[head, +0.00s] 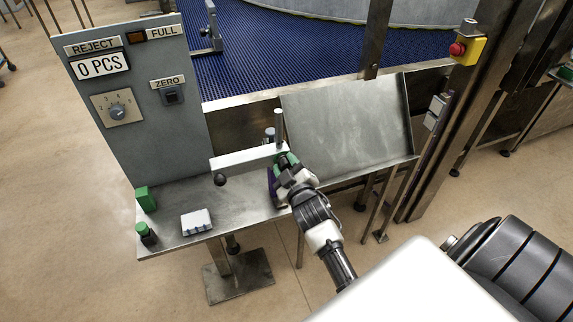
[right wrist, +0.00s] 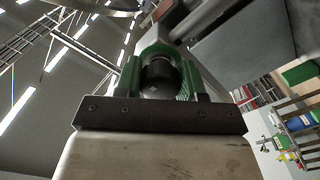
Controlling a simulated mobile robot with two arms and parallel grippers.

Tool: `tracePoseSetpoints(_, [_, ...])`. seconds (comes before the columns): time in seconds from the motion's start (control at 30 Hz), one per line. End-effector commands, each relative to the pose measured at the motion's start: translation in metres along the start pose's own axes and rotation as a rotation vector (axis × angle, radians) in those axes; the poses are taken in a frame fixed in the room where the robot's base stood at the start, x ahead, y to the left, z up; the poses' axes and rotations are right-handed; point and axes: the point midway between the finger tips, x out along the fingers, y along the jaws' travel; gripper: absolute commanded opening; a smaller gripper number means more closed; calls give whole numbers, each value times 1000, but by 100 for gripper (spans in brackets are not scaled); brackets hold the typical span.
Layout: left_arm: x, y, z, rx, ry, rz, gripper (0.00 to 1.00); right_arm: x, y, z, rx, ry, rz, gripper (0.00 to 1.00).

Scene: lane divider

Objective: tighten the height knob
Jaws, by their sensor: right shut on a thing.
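A black round knob (right wrist: 160,77), which looks like the height knob, sits between the green fingers of my right gripper (right wrist: 158,65) in the right wrist view. In the head view my right gripper (head: 284,162) is shut at the near side of the divider's upright post (head: 279,128), and it hides the knob there. The pale divider bar (head: 245,161) runs left from the post and has a dark ball (head: 219,180) at its left end. I cannot tell how tight the knob is. My left gripper is not in view.
A control panel (head: 140,95) stands at the left. A sloped steel plate (head: 345,120) is right of the post. A blue conveyor (head: 290,50) lies behind.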

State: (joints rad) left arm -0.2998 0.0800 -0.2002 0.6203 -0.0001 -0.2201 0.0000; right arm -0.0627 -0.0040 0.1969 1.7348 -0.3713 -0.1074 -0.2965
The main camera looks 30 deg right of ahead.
Motion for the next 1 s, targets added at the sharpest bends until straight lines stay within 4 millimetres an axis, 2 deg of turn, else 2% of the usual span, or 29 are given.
tracePoseSetpoints(0.43, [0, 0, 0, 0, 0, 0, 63, -2, -3, 4, 11, -9, -7, 16])
tracePoseSetpoints(0.47, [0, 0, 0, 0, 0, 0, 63, -2, -3, 4, 11, -9, -7, 44])
tracePoseSetpoints(0.6, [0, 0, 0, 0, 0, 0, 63, -1, -2, 3, 10, -7, -5, 65])
tracePoseSetpoints(0.87, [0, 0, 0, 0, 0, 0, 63, -1, -1, 2, 9, -3, -2, 65])
tracePoseSetpoints(1.0, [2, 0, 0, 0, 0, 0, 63, -10, -2, 2, 9, -3, -3, 65])
